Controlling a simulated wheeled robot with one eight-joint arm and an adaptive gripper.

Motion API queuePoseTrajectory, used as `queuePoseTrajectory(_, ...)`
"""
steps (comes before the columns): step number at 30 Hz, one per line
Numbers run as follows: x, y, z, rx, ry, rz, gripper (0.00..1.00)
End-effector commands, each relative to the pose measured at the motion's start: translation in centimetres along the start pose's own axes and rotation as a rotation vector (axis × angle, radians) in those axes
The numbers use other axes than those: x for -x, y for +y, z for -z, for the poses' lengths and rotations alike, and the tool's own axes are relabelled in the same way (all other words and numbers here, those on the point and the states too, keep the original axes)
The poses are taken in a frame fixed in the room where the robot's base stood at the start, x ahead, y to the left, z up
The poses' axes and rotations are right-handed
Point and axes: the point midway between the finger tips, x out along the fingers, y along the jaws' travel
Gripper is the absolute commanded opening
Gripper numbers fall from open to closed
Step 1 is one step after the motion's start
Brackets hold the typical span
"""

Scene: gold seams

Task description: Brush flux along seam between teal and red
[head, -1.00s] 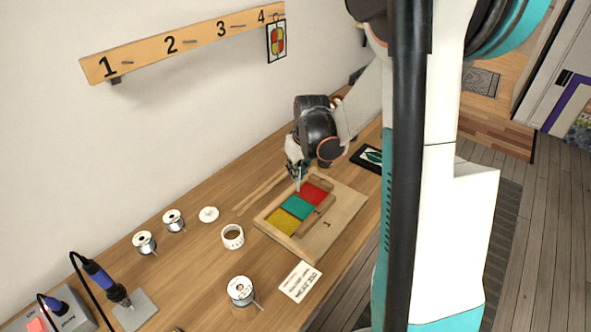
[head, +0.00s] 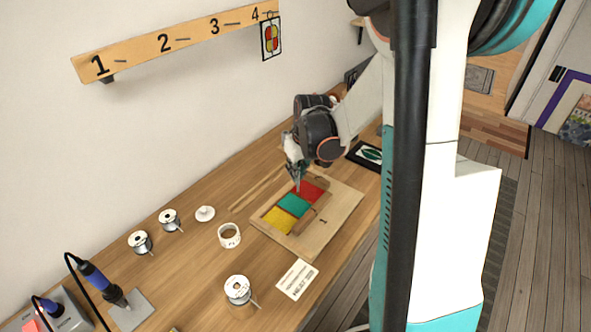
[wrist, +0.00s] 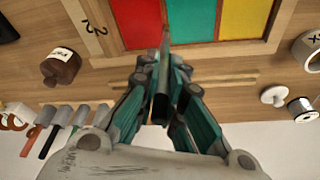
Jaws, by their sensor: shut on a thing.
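The red panel (head: 312,190), teal panel (head: 293,205) and yellow panel (head: 278,220) lie side by side in a wooden frame on a board (head: 335,218). In the wrist view, red (wrist: 137,22) is left of teal (wrist: 191,20), with yellow (wrist: 243,18) at right. My gripper (head: 296,172) is over the far side of the panels. In the wrist view my gripper (wrist: 165,82) is shut on a thin dark brush (wrist: 161,92). Its tip points at the near end of the red-teal seam; I cannot tell whether it touches.
A small brown jar (wrist: 60,66) and several handled tools (wrist: 60,118) are left in the wrist view. Two thin wooden strips (wrist: 200,80) lie beside the board. A tape roll (head: 229,236), solder spools (head: 238,290) and a soldering iron (head: 98,278) stand on the bench.

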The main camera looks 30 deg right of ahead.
Motion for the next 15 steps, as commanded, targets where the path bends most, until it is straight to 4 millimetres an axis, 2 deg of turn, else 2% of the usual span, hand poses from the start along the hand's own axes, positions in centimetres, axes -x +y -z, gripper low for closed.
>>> queuePoseTrajectory(15,0.22,0.39,-0.96,0.0,-0.001,0.0,0.0)
